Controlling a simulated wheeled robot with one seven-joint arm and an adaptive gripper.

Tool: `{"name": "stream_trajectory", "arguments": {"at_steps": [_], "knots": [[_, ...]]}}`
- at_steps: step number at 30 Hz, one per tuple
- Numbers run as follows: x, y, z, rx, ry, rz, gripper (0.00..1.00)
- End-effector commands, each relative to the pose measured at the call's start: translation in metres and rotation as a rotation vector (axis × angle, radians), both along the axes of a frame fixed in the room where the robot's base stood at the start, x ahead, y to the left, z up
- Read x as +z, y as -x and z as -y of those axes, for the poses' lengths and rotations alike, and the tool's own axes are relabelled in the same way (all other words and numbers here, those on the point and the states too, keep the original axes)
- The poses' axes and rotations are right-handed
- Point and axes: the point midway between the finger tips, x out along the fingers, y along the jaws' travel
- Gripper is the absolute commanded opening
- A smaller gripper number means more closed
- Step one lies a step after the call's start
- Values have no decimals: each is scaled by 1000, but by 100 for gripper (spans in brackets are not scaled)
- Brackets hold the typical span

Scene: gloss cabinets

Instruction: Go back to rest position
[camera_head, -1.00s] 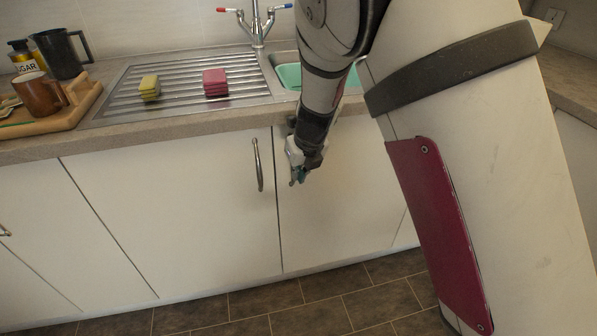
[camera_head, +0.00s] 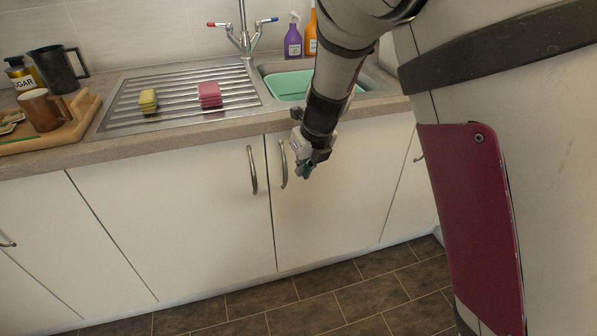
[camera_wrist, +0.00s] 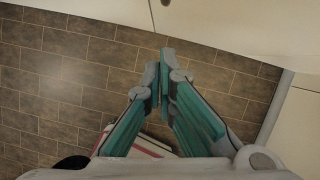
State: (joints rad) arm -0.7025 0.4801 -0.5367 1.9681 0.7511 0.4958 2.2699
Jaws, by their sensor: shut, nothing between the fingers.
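My gripper (camera_head: 306,172) hangs pointing down in front of the white cabinet doors, below the sink counter, with nothing held. In the wrist view its two teal fingers (camera_wrist: 163,72) come together at the tips, shut and empty, above the dark tiled floor. In the head view the gripper is just right of a vertical door handle (camera_head: 283,163), and I cannot tell whether they touch.
The counter edge (camera_head: 190,133) runs above the gripper. A yellow sponge (camera_head: 148,101) and a pink sponge (camera_head: 209,95) lie on the drainer. A green basin (camera_head: 285,86) sits in the sink. A wooden tray (camera_head: 84,113) holds a brown mug (camera_head: 43,110). The tiled floor (camera_head: 300,300) is clear.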

Motion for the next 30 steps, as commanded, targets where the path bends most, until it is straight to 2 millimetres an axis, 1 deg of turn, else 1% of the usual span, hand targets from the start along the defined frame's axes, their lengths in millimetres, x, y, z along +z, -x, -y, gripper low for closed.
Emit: {"name": "stream_trajectory", "arguments": {"at_steps": [1,3,10,11,14,17,18,20,21,23,24,26,27,29,30], "knots": [[7,3,1,1,0,0,0],[11,4,2,0,0,-1,0],[17,8,4,20,0,-1,0],[20,10,6,39,0,-1,0],[36,25,13,155,4,4,0],[61,52,25,354,17,25,0],[72,65,30,449,26,38,0],[88,85,38,596,43,62,0],[98,100,44,693,56,81,0],[111,121,52,841,82,111,0],[119,136,58,938,101,132,0],[131,159,67,1083,136,166,0],[137,174,74,1182,162,188,0],[146,197,83,1326,206,219,0],[151,213,89,1424,237,239,0]]}}
